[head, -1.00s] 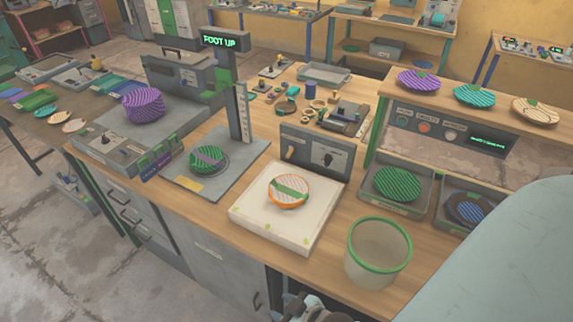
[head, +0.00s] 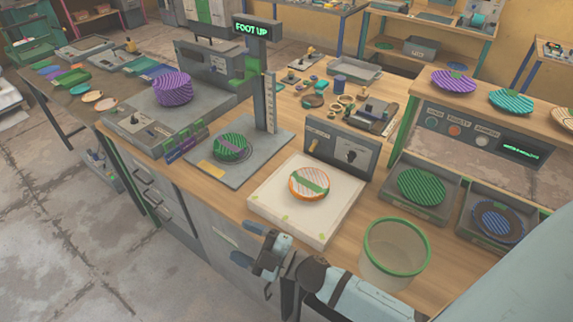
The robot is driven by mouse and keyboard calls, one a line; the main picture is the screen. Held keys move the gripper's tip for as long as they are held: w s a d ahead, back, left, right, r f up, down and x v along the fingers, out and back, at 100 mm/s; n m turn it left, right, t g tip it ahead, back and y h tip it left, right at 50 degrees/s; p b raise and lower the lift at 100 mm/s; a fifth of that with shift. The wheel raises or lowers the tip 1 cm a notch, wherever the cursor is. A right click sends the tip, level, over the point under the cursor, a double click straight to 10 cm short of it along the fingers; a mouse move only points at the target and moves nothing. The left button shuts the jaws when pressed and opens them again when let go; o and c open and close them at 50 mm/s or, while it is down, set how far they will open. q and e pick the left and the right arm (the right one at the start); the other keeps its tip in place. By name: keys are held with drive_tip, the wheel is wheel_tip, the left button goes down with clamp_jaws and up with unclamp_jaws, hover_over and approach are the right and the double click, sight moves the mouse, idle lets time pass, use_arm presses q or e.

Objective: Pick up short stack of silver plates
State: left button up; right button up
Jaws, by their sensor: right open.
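No stack is clearly silver in the head view. A purple striped stack (head: 172,89) sits on the grey machine at the left. A green striped plate with a greyish band (head: 230,146) lies on the press base under the "FOOT UP" sign. An orange-rimmed, pale striped plate with a green band (head: 309,184) lies on the white pad (head: 290,222). My right gripper (head: 248,245) is open and empty at the bench's front edge, left of and below the white pad, apart from all plates. My left gripper is out of view.
A green-rimmed bin (head: 396,248) stands right of the pad. Trays hold a green plate (head: 421,186) and a blue plate (head: 497,220). The raised shelf carries a purple plate (head: 453,81) and a teal plate (head: 511,101). A control box (head: 340,150) stands behind the pad.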

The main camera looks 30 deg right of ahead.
drive_tip(key=w+a+r+n+g+y, duration=0.1)
drive_tip(key=a+n+g+y, duration=0.2)
drive_tip(key=n+g, duration=0.3)
drive_tip(key=a+r+n+g+y, duration=0.2)
drive_tip(key=n+g+y, duration=0.15)
drive_tip(key=n, duration=0.45)
drive_tip(key=w+d+f+n+g+h, duration=0.3)
drive_tip(key=d+n+h, duration=0.2)
drive_tip(key=h, duration=0.2)
drive_tip(key=w+d+f+n+g+h, duration=0.3)
drive_tip(key=w+d+n+g+h, duration=0.1)
drive_tip(key=d+n+h, duration=0.15)
drive_tip(key=w+d+r+m+h, duration=0.1)
drive_tip(key=w+d+r+h, duration=0.1)
drive_tip(key=d, duration=0.4)
drive_tip(key=w+d+r+m+t+h+b, duration=0.1)
drive_tip(key=w+d+r+h, duration=0.2)
drive_tip(key=d+h, duration=0.4)
drive_tip(key=shift+w+d+r, duration=0.2)
drive_tip(key=shift+d+r, duration=0.1)
drive_tip(key=shift+r, duration=0.2)
